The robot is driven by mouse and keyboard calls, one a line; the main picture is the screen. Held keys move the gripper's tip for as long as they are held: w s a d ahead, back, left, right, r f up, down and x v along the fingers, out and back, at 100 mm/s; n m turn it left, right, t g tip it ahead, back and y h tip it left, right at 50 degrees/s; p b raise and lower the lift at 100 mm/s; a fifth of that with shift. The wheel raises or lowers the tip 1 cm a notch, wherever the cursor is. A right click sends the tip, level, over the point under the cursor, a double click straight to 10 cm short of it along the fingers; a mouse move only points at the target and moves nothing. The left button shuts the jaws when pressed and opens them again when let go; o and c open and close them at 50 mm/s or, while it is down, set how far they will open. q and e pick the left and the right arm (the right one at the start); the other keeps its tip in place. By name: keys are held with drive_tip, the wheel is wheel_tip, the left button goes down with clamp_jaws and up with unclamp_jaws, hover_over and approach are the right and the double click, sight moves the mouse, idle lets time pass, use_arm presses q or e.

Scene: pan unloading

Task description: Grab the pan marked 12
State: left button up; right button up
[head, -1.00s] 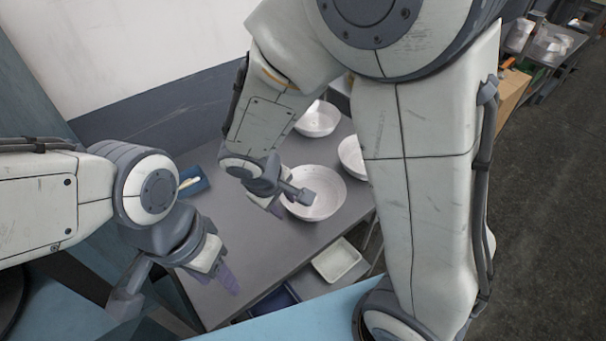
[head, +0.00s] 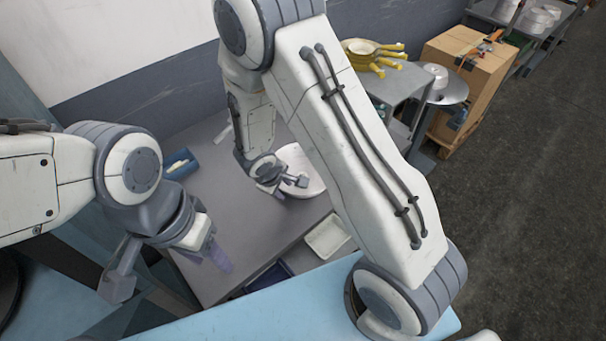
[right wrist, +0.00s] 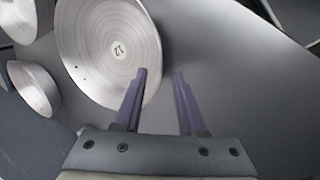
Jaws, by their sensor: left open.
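The pan marked 12 (right wrist: 95,45) is a round, pale metal pan, with its number on a white disc inside. In the head view the pan (head: 308,170) stands on the grey table, partly covered by my right arm. My right gripper (right wrist: 160,75) is open at its near edge. In the right wrist view the left finger overlaps the pan and the right finger is outside it, so the rim passes between the tips. I cannot tell whether they touch it. In the head view the right gripper (head: 277,190) is at the pan's left side. My left gripper (head: 221,262) is open and empty.
Two other pans (right wrist: 18,20) (right wrist: 33,88) stand beside it in the right wrist view. A blue tray (head: 180,165) lies at the table's back left. A white bin (head: 327,236) is below the table edge. Yellow-handled items (head: 372,55) and a cardboard box (head: 465,75) stand further right.

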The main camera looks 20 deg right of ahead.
sight(286, 192)
drive_tip(key=shift+x, duration=1.75)
drive_tip(key=shift+s, duration=0.1)
clamp_jaws()
